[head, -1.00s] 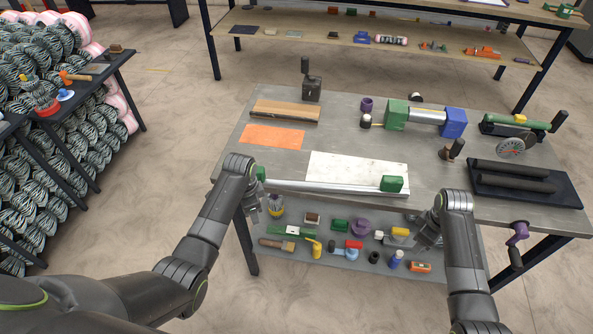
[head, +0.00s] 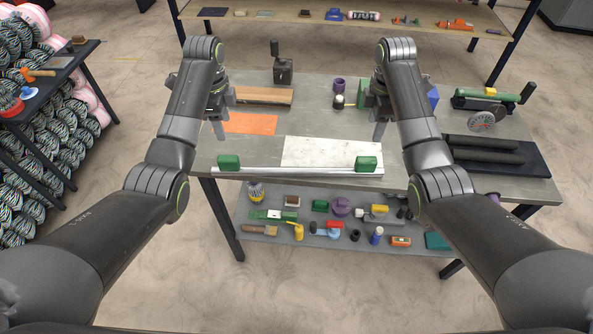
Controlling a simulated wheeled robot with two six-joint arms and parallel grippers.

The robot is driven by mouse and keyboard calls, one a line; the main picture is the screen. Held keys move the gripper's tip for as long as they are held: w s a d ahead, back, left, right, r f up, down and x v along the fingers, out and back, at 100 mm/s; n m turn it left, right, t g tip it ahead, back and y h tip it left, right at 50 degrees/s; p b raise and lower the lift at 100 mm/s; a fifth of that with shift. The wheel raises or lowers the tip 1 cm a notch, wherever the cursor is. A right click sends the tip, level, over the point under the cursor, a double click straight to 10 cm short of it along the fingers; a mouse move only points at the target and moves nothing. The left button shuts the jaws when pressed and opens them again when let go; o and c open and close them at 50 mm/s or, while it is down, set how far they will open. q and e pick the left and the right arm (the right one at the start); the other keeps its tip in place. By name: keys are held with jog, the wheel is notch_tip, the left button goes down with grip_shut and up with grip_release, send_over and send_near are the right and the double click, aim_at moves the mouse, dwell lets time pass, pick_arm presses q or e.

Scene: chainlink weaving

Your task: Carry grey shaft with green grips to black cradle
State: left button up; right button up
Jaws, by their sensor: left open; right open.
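The grey shaft (head: 300,172) lies along the near edge of the grey table, with a green grip (head: 229,162) near its left end and another green grip (head: 366,164) near its right end. A black tray with two dark parallel bars, which looks like the black cradle (head: 541,172), stands at the right of the table. My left gripper (head: 219,127) is open and empty, pointing down beyond the left grip. My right gripper (head: 380,129) is open and empty, pointing down beyond the right grip. Both are apart from the shaft.
A white sheet (head: 320,151) lies behind the shaft, an orange sheet (head: 249,123) to its left. A hand wheel and green-handled tool (head: 487,103) stand behind the cradle. A lower shelf (head: 270,232) holds several small tools. A dark rack (head: 50,80) stands at left.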

aim_at(232, 158)
pick_arm(q)
jog(key=shift+w, duration=0.1)
pick_arm(e)
jog(key=shift+w, duration=0.1)
pick_arm(q)
notch_tip(232, 158, down, 17)
jog(key=shift+f, duration=0.15)
pick_arm(e)
notch_tip(232, 158, down, 17)
jog(key=shift+f, duration=0.2)
pick_arm(q)
jog(key=shift+c, duration=0.4)
pick_arm(e)
jog(key=shift+c, duration=0.4)
pick_arm(q)
grip_shut()
pick_arm(e)
grip_shut()
